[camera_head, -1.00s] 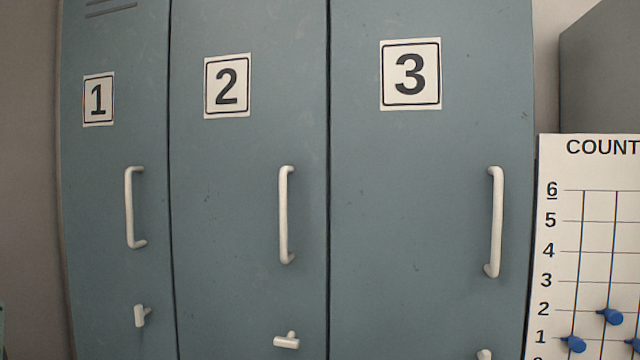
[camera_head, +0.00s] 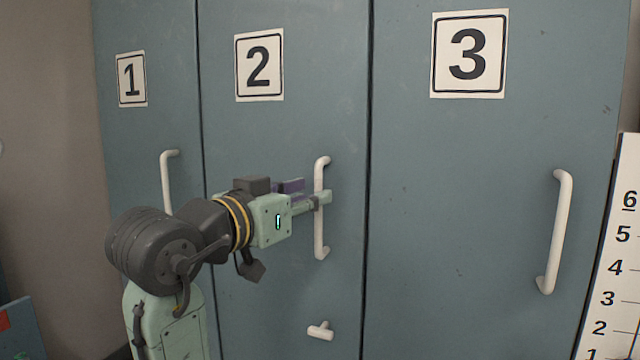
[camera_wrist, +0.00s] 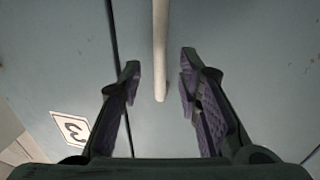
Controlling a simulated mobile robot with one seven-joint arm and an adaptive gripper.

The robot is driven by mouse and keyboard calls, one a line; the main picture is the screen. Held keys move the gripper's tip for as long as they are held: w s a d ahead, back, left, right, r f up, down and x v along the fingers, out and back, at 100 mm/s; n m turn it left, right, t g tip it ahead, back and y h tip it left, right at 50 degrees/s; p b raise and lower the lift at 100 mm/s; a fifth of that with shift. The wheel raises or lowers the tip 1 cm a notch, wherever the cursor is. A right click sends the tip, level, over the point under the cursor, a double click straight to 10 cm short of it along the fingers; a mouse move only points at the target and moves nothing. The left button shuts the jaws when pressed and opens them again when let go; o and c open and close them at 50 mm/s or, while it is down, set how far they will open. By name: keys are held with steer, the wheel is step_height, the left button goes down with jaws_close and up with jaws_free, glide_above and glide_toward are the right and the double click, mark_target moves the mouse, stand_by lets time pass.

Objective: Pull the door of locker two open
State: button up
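Locker two's door (camera_head: 270,130) is blue-grey, carries a "2" sign (camera_head: 259,65) and looks shut, flush with its neighbours. Its white upright bar handle (camera_head: 321,235) is near the door's right edge. A white T-shaped knob (camera_head: 320,330) sits below it, its bar lying roughly level. My gripper (camera_head: 314,194) reaches in from the left at the handle's upper half. In the wrist view my gripper (camera_wrist: 160,68) is open, with the handle (camera_wrist: 160,40) between its two fingers and a gap on each side.
Locker one's door (camera_head: 150,130) is on the left, its handle (camera_head: 166,180) partly behind my arm. Locker three's door (camera_head: 470,200), with its handle (camera_head: 557,230), is on the right. A numbered white board (camera_head: 615,250) stands at the far right.

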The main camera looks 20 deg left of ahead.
steer(key=shift+p+x, duration=0.35)
steer(key=shift+x, duration=1.5)
steer(key=shift+c, duration=0.5)
jaws_close()
